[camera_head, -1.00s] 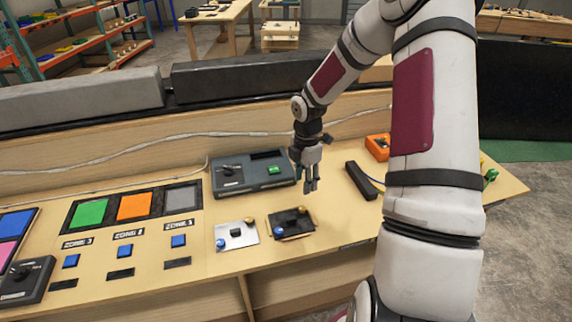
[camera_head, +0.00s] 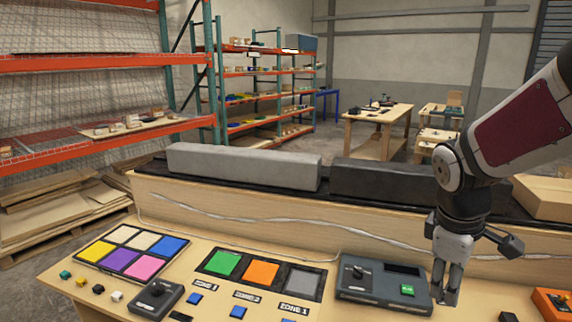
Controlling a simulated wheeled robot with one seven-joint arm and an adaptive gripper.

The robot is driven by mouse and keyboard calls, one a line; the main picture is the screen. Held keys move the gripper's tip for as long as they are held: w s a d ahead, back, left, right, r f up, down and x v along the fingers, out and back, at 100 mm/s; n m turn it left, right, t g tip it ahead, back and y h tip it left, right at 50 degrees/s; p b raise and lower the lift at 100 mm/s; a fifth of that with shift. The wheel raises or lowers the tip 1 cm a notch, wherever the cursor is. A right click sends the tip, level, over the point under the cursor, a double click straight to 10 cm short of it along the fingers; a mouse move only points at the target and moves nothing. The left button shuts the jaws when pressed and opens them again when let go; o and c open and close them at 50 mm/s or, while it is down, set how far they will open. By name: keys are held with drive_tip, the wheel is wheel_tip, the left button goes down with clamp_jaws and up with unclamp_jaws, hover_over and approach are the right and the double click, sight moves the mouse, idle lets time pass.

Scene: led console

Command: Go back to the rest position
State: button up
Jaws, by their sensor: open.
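My gripper (camera_head: 445,291) hangs pointing down from my arm at the right of the head view. It is empty and its fingertips are just in front of the right end of a grey-blue control box. That control box (camera_head: 360,296) has a black knob and a green button (camera_head: 407,290). I cannot tell from this view whether the fingers touch the box; they appear to overlap its right edge.
Green (camera_head: 223,264), orange (camera_head: 261,273) and grey (camera_head: 303,282) zone panels lie left of the box. A coloured tile board (camera_head: 131,253) and a black knob box (camera_head: 155,297) are further left. An orange box (camera_head: 553,304) is at the right. Grey (camera_head: 243,168) and black bars top the back ledge.

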drive_tip(key=s+a+r+m+t+y, duration=0.1)
drive_tip(key=s+a+r+m, duration=0.3)
drive_tip(key=s, duration=0.3)
drive_tip(key=s+a+r+m+t+y, duration=0.1)
drive_tip(key=s+a+r+m+t, duration=0.1)
drive_tip(key=s+a, duration=0.4)
drive_tip(key=s+r+m, duration=0.1)
drive_tip(key=s+m, duration=0.1)
drive_tip(key=shift+r+m+y, duration=0.3)
drive_tip(key=shift+r+m, duration=0.05)
drive_tip(key=shift+m, duration=0.05)
drive_tip(key=shift+d, duration=0.1)
